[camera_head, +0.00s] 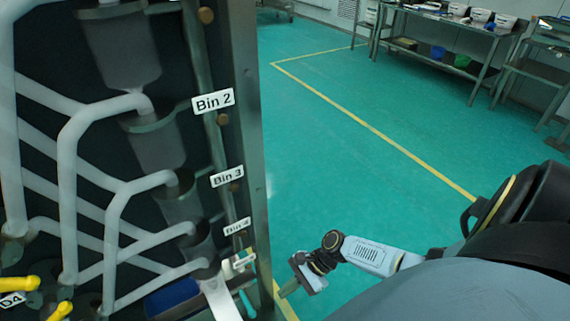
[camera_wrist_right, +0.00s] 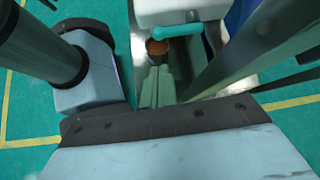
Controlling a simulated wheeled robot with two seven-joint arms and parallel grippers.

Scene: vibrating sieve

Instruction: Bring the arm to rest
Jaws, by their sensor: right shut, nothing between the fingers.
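My right arm comes in from the lower right of the head view, and its gripper (camera_head: 287,290) hangs low, just right of the sieve machine's frame. In the right wrist view the two fingers (camera_wrist_right: 157,82) lie together, shut with nothing between them. The gripper looks apart from the machine in the head view. My left gripper is not in view.
The sieve machine (camera_head: 258,150), with bin labels and pale pipes (camera_head: 75,150), fills the left. A blue bin (camera_head: 172,298) sits at its foot. Open green floor (camera_head: 350,170) with a yellow line lies right of it. Metal tables (camera_head: 450,45) stand at the back right.

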